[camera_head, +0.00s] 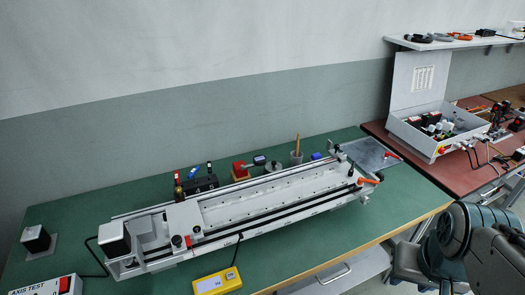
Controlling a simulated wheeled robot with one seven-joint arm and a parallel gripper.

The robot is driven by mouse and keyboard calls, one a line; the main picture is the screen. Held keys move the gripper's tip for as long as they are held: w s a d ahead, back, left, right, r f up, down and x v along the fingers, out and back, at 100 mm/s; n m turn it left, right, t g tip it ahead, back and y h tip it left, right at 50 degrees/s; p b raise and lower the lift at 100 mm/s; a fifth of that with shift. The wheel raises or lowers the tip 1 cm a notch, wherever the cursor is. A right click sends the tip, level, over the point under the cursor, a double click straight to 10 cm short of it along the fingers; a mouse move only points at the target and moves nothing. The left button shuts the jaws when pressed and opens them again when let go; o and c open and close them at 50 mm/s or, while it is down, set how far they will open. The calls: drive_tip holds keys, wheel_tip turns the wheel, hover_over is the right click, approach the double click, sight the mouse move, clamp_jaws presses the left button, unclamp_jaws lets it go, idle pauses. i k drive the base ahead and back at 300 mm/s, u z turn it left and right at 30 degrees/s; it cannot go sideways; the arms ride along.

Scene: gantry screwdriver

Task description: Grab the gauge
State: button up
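A yellow box with a pale display (217,282) lies on the green bench top near its front edge, and it looks like the gauge. A dark lead or probe runs up from its right end towards the rail. My arm shows at the lower right, well to the right of the yellow box. My gripper is not in view, so I cannot see whether it holds anything.
A long grey gantry rail (285,200) lies across the green bench (330,243), just behind the yellow box. A white AXIS TEST box (45,287) sits at the lower left. Small tools stand behind the rail. An open white case (415,129) rests on the red-brown bench.

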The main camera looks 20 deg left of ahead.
sight(241, 169)
drive_tip(key=u, duration=0.6)
drive_tip(key=i, duration=0.9)
drive_tip(key=u, duration=0.8)
